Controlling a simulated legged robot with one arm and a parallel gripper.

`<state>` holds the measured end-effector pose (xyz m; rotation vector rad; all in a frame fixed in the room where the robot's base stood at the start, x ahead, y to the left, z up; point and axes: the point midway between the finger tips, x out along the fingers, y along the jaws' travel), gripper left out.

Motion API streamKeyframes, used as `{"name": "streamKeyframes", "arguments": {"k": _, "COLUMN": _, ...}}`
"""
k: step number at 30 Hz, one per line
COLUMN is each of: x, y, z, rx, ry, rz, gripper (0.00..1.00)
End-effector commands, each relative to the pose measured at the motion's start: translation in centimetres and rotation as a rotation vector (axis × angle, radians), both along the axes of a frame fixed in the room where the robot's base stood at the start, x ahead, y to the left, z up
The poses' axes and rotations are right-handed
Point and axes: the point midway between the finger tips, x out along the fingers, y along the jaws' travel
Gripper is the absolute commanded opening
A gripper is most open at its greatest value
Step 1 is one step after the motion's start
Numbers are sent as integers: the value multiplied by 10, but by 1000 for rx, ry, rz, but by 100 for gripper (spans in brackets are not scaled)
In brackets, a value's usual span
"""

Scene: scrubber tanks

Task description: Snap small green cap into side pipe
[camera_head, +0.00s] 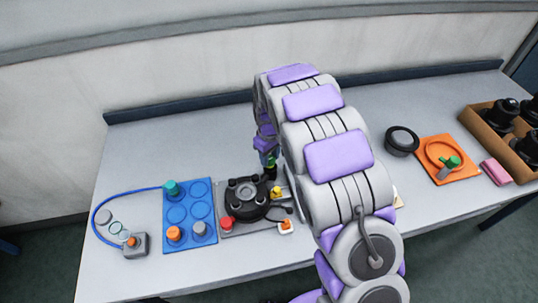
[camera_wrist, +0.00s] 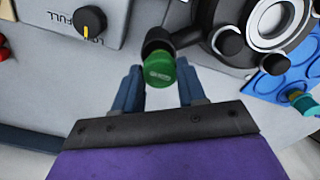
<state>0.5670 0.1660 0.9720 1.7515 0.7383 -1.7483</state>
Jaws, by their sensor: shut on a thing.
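The small green cap (camera_wrist: 160,70) is between the two blue fingers of my gripper (camera_wrist: 160,80) in the wrist view. My gripper is shut on it. The cap lines up with the black side pipe (camera_wrist: 157,40) and appears to meet its end; I cannot tell whether it is fully seated. In the head view the green cap (camera_head: 270,162) shows small beside the black tank unit (camera_head: 246,198), under my gripper (camera_head: 266,150). My arm hides part of the unit's right side.
A blue tray (camera_head: 190,235) with teal, orange and grey caps lies left of the unit. A dial with a yellow pointer (camera_wrist: 91,20) is near the pipe. To the right are a black round lid (camera_head: 402,140), an orange mat (camera_head: 458,176) and a brown crate (camera_head: 480,120).

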Motion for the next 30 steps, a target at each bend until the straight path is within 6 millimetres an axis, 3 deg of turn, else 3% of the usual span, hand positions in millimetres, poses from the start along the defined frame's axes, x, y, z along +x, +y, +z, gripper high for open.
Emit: {"name": "streamKeyframes", "arguments": {"k": 30, "x": 0, "y": -3, "z": -8, "rx": -1, "ry": 1, "rz": 0, "gripper": 4}}
